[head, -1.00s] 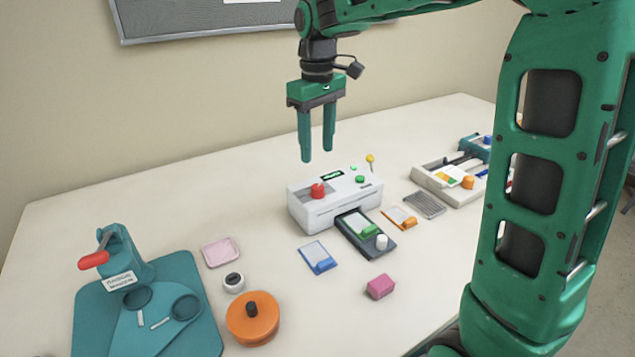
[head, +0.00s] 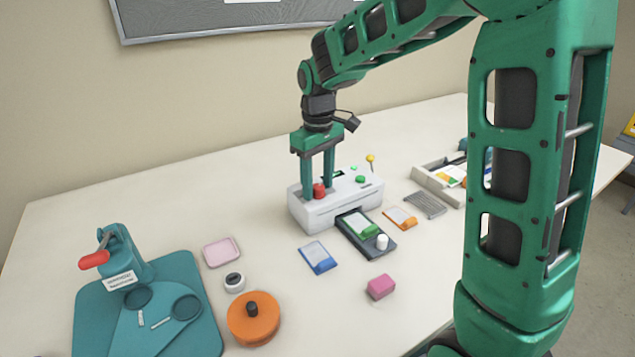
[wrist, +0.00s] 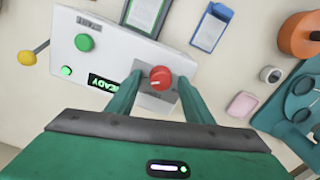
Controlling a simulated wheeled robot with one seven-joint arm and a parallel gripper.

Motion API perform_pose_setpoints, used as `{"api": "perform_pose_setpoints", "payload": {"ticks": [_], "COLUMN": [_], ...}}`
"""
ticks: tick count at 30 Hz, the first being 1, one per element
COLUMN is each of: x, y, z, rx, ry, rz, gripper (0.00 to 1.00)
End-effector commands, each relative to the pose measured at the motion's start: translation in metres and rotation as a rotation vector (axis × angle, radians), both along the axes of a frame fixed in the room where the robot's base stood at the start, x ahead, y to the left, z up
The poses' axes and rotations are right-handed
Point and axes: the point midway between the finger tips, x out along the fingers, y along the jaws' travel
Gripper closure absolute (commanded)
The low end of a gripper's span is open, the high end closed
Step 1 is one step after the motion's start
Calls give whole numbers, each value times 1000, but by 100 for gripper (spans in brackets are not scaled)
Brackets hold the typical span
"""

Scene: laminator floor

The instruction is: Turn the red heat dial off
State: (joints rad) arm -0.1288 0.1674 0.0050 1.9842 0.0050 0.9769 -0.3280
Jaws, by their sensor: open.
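The red heat dial (head: 319,190) sits on top of the white laminator (head: 345,206), near its left end. In the wrist view the red dial (wrist: 160,77) has a pale pointer mark and sits on a grey plate. My gripper (head: 318,197) is open and points down, with its fingers at the dial. In the wrist view the fingertips of my gripper (wrist: 160,72) stand on either side of the dial, with small gaps visible. The laminator also shows a green button (wrist: 85,43) and a lit READY display (wrist: 103,82).
A dark tray with a green-edged card (head: 365,228) extends from the laminator's front. A blue-edged card (head: 318,258), pink block (head: 381,287), orange round tool (head: 253,320) and teal button maker (head: 130,270) lie around. A yellow knob (head: 370,158) stands behind the laminator.

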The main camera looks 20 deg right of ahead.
Motion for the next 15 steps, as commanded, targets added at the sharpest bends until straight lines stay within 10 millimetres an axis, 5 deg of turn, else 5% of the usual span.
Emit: {"api": "perform_pose_setpoints", "payload": {"ticks": [3,8,15], "x": [0,0,0], "y": [0,0,-3], "z": [0,0,0], "rx": [0,0,-1], "ry": [0,0,0], "rz": [0,-1,5], "gripper": [56,94,94]}}
